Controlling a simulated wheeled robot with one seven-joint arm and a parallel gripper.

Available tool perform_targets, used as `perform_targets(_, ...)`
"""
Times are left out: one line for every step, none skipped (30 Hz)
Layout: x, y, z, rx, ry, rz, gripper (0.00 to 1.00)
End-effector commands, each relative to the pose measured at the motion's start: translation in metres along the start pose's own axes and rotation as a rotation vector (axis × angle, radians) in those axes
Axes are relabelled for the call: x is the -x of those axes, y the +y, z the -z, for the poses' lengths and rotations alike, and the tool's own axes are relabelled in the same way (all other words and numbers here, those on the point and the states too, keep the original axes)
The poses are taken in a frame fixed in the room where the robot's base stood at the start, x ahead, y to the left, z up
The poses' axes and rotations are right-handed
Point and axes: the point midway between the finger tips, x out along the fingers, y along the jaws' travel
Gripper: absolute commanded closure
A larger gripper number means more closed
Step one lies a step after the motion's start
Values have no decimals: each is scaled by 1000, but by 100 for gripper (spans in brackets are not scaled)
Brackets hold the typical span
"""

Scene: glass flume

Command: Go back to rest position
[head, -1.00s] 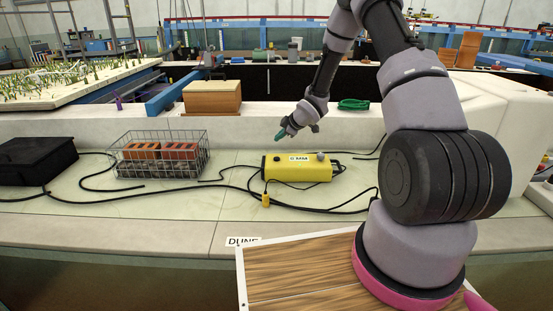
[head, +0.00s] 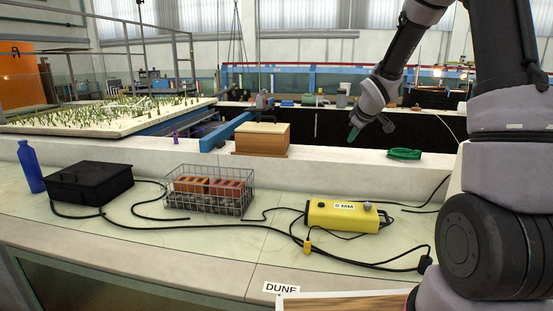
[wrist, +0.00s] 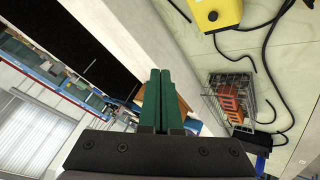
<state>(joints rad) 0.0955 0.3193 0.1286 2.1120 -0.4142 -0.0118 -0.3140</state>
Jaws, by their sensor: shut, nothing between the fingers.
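My gripper (head: 354,134) is at the end of my raised arm, above the bench and up and to the right of the yellow control box. In the wrist view its green fingers (wrist: 158,100) are together with nothing between them. The yellow box (head: 340,216) with a label and a dark knob lies on the pale bench, apart from my gripper. It also shows in part at the top of the wrist view (wrist: 217,12).
A wire basket (head: 208,204) with orange bricks, a black box (head: 90,184) and a blue bottle (head: 30,167) stand to the left. Black cables (head: 200,226) cross the bench. A wooden box (head: 262,141) and a green coil (head: 404,154) sit on the ledge behind.

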Motion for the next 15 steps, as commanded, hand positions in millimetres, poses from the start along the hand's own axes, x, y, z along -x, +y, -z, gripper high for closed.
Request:
perform_targets(25,4,2,-46,-9,-18,100)
perform_targets(37,6,1,-77,-18,-25,100)
perform_targets(54,7,0,-120,-29,-34,100)
perform_targets(67,8,-2,-154,-37,-40,100)
perform_targets(80,8,-3,-186,-43,-46,100)
perform_targets(96,8,-6,-231,-52,-53,100)
perform_targets(109,7,-8,-265,-57,-57,100)
perform_targets(121,6,-10,-298,-62,-60,100)
perform_targets(137,3,-13,-345,-68,-63,100)
perform_targets(149,1,-15,-378,-72,-66,100)
perform_targets(161,-1,-17,-413,-75,-66,100)
perform_targets(176,-5,-21,-459,-80,-66,100)
perform_targets(188,-8,-24,-494,-82,-66,100)
perform_targets(199,-12,-27,-529,-84,-64,100)
perform_targets(214,-18,-31,-575,-86,-60,100)
